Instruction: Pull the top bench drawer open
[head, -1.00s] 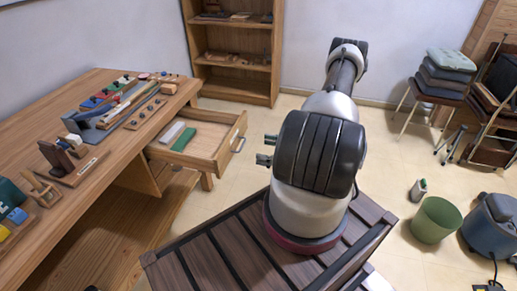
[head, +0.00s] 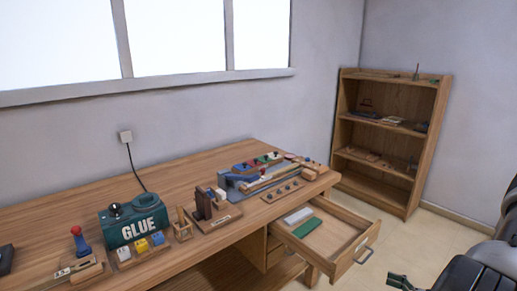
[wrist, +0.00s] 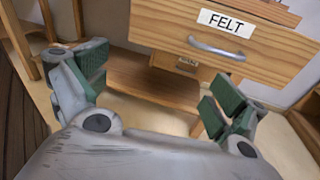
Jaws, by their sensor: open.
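The top bench drawer (head: 330,262) is pulled out of the wooden bench, toward the lower right in the head view. A green block and a pale block lie inside it. In the wrist view its front (wrist: 165,22) carries a FELT label and a metal bar handle (wrist: 217,48). The handle also shows in the head view (head: 363,255). My gripper (wrist: 157,92) is open and empty, its green-padded fingers spread apart. The handle is ahead of the fingers and not between them. In the head view only a fingertip (head: 399,282) shows, apart from the handle at its lower right.
A lower drawer (wrist: 187,66) sits closed beneath. The bench top (head: 190,170) holds a green GLUE box (head: 135,220), wooden tools and a coloured rack. A bookshelf (head: 390,140) stands by the back wall. Floor (head: 440,232) is clear between shelf and drawer.

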